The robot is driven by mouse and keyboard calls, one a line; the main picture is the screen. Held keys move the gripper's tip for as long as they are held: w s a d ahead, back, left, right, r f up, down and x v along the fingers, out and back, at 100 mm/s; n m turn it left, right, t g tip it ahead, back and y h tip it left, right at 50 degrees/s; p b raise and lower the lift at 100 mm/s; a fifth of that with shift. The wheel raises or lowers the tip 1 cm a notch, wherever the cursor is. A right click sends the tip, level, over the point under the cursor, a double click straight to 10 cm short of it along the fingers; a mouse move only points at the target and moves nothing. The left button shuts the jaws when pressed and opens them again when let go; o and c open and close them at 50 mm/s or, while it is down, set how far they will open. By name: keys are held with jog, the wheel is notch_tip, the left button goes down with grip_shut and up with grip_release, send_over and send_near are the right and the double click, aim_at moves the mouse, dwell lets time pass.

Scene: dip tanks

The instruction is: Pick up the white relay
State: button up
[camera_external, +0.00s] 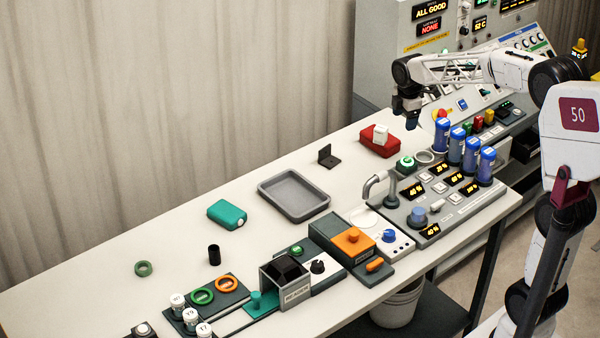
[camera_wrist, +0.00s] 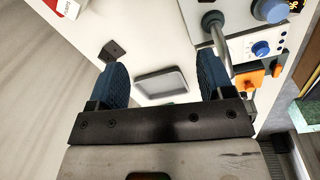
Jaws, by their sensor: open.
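The white relay (camera_external: 381,132) is a small white block on top of a red box (camera_external: 377,147) near the back edge of the table. In the wrist view a white block (camera_wrist: 68,8) on red shows at the upper left corner, partly cut off. My gripper (camera_external: 411,121) is in the air to the right of the relay and above the table, apart from it. In the wrist view its blue-padded fingers (camera_wrist: 161,80) are spread wide with nothing between them.
A black bracket (camera_external: 327,157) and a grey tray (camera_external: 265,193) are left of the red box. Blue cylinders (camera_external: 456,146) stand on a grey control unit to the right. A curved grey spout (camera_external: 372,184) rises in front. Open table lies around the bracket.

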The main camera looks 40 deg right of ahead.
aim_at(381, 128)
jog(key=w+d+f+n, duration=0.2)
jog(key=w+f, duration=0.1)
jog(key=w, duration=0.2)
jog(key=w+d+f+n, duration=0.2)
jog(key=w+f+n, duration=0.1)
jog(key=w, duration=0.3)
jog(key=w+d+f+n, duration=0.2)
jog(key=w+d+f, duration=0.1)
jog(key=w+f, duration=0.2)
jog(key=shift+w+g, duration=0.4)
jog(key=shift+w, duration=0.15)
jog(key=shift+f, duration=0.1)
jog(key=shift+f, duration=1.25)
jog(key=shift+d+f, duration=0.2)
jog(key=shift+f, duration=2.4)
